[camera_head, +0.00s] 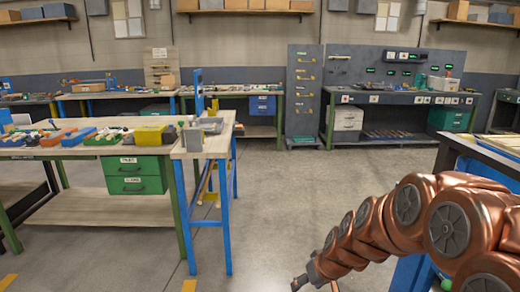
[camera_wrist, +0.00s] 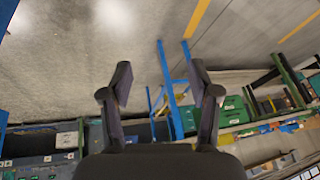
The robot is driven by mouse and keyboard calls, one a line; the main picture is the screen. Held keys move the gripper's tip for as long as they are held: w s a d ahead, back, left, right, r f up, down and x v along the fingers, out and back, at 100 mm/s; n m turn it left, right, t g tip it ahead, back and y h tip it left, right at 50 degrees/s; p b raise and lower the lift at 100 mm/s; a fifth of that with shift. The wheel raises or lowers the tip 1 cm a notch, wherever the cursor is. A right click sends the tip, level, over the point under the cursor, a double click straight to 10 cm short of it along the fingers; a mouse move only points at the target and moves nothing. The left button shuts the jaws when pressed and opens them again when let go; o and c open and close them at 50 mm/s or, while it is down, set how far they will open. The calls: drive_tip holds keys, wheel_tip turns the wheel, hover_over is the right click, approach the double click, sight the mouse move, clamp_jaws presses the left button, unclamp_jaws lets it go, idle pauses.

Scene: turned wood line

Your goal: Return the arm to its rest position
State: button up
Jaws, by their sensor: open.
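My copper-coloured arm reaches in from the right edge in the head view. My gripper (camera_head: 315,284) is low at the bottom of that view, above the bare concrete floor, and is partly cut off by the frame edge. In the wrist view my gripper (camera_wrist: 160,85) shows two dark fingers standing well apart. Nothing is between the fingers except the distant floor and blue table legs behind them. The gripper touches nothing that I can see.
A workbench (camera_head: 75,152) with colored bins and a green drawer unit (camera_head: 136,175) stands at left. A blue-framed bench (camera_head: 485,150) is at right, close to my arm. Open concrete floor (camera_head: 285,185) lies between.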

drive_tip(key=s+d+r+m+g+h+p, duration=0.1)
drive_tip(key=s+r+g+p, duration=0.1)
drive_tip(key=s+r, duration=0.4)
drive_tip(key=s+d+r+m+g+h+p, duration=0.1)
drive_tip(key=s+r+p, duration=0.4)
drive_tip(key=s, duration=1.1)
drive_tip(key=s+d+r+g+h+p, duration=0.1)
drive_tip(key=s+d+r+g+p, duration=0.2)
drive_tip(key=s+r, duration=0.4)
drive_tip(key=s, duration=0.4)
drive_tip(key=shift+d+r+m+p, duration=0.25)
drive_tip(key=shift+r+m+p, duration=0.05)
drive_tip(key=shift+m+p, duration=0.1)
